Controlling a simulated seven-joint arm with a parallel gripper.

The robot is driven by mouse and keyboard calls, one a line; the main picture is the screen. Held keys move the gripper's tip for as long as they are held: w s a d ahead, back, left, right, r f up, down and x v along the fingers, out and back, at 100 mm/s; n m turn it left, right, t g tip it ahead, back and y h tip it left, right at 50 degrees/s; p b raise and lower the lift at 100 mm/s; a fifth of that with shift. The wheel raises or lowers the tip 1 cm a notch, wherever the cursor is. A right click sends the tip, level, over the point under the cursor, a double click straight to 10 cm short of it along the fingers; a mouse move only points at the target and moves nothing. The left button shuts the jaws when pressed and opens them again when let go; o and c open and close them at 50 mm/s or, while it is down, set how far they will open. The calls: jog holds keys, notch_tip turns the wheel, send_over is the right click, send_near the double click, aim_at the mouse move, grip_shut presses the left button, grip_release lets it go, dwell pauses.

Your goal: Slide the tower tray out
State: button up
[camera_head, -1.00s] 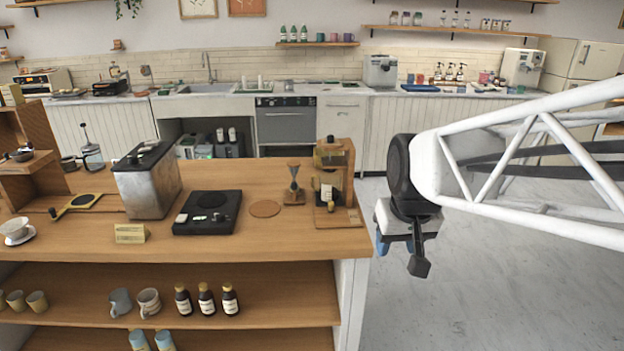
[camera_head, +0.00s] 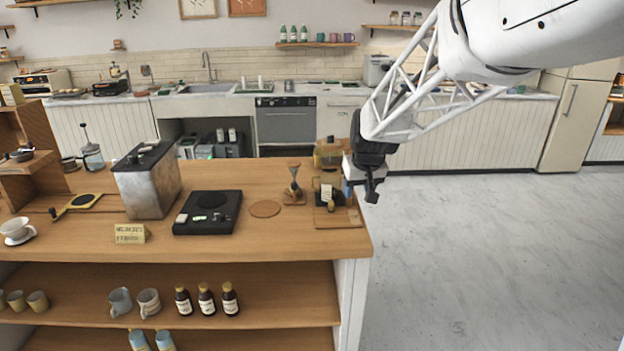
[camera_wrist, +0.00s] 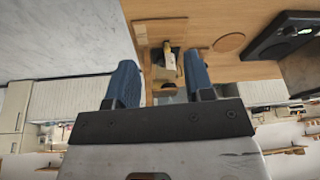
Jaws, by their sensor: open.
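The wooden tower (camera_head: 330,158) stands at the right end of the wooden counter. Its low tray (camera_head: 345,219) lies at the base, with a small knob in front and a dark vessel with a pale label (camera_head: 327,196) above. My gripper (camera_head: 349,187) is beside the tower on its right, fingers partly hidden behind the dark wrist. In the wrist view my gripper (camera_wrist: 160,62) is open and empty, its two blue fingers either side of the tower's parts. The labelled vessel (camera_wrist: 167,60) shows between the fingers. I cannot tell whether anything touches.
A cone-shaped dripper on a stand (camera_head: 294,184), a round cork mat (camera_head: 265,208) and a black scale (camera_head: 208,212) sit left of the tower. A metal box (camera_head: 150,180) stands further left. The floor right of the counter is clear.

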jog(key=w+a+f, duration=0.1)
jog(key=w+f, duration=0.4)
jog(key=w, duration=0.6)
jog(key=n, duration=0.1)
send_near(332, 202)
notch_tip(332, 202, down, 2)
jog(key=shift+w+a+f, duration=0.1)
jog(key=shift+w+f, duration=0.1)
jog(key=shift+w, duration=0.05)
jog(key=shift+f, duration=0.1)
jog(key=shift+t, duration=0.3)
jog(key=shift+x, duration=3.8)
jog(key=shift+a, duration=0.15)
jog(key=shift+c, duration=0.3)
grip_shut()
